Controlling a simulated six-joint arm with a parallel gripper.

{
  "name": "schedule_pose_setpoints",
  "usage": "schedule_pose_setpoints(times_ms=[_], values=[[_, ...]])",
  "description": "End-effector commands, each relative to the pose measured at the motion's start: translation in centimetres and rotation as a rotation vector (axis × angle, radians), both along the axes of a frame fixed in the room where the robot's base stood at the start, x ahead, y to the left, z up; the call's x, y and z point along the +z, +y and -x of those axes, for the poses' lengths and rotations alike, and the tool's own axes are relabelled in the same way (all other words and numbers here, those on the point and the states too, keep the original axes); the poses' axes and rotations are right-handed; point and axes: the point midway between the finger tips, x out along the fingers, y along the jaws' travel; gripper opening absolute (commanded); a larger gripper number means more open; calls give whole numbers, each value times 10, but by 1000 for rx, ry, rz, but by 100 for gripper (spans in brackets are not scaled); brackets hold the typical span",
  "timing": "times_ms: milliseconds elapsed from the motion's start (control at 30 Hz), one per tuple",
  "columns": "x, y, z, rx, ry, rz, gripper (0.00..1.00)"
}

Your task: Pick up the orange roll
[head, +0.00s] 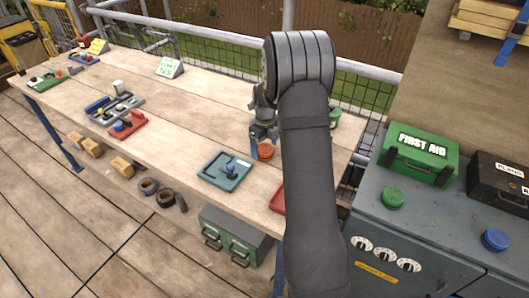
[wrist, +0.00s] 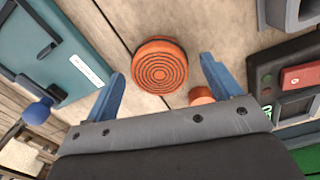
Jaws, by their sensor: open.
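The orange roll (wrist: 160,65), a round piece with concentric dark rings on its face, sits on the wooden table in the wrist view. In the head view it shows as an orange disc (head: 265,153) just below my gripper (head: 262,141). My gripper, with two blue fingers, is open and empty. In the wrist view the roll appears between and slightly beyond the fingertips (wrist: 162,75), with clear space on both sides. A smaller orange piece (wrist: 201,96) shows beside the right finger, partly hidden by the gripper body.
A teal tray (head: 224,170) with a blue-knobbed piece lies left of the roll. A red item (head: 277,200) is partly hidden by my arm. Grey and red trays (head: 126,124) stand farther left. Bare table (head: 180,135) lies between the trays.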

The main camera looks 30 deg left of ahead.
Motion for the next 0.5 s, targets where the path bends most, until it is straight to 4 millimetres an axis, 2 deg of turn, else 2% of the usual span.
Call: schedule_pose_setpoints(times_ms=[100, 367, 500], values=[[-13, 0, 0, 0, 1, 1, 83], [-16, 0, 0, 0, 0, 0, 83], [-16, 0, 0, 0, 0, 0, 57]])
